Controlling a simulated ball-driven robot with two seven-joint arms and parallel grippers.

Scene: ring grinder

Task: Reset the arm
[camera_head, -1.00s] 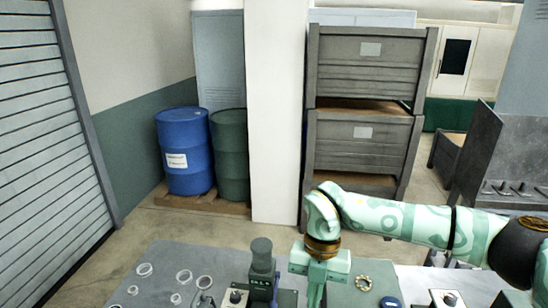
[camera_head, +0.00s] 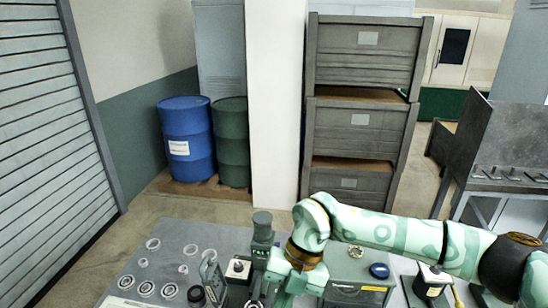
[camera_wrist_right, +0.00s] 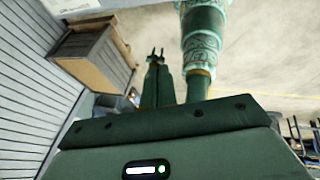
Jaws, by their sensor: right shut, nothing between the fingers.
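My right arm comes in from the right in the head view, bent down at the wrist. Its pale green gripper (camera_head: 284,299) points down over the front of the grey workbench (camera_head: 185,237), to the right of a dark green upright device (camera_head: 262,232). The gripper is shut and empty; its fingertips run to the bottom edge of the picture. The right wrist view is mostly filled by a green housing with a lit indicator, and floor and wall show beyond it.
Several pale rings (camera_head: 147,289) lie at the bench's left. A beaded ring (camera_head: 355,251) and a dark blue round piece (camera_head: 379,270) lie right of the wrist. A button box (camera_head: 238,268) stands near the device. Blue (camera_head: 186,140) and green drums and stacked crates (camera_head: 357,135) stand behind.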

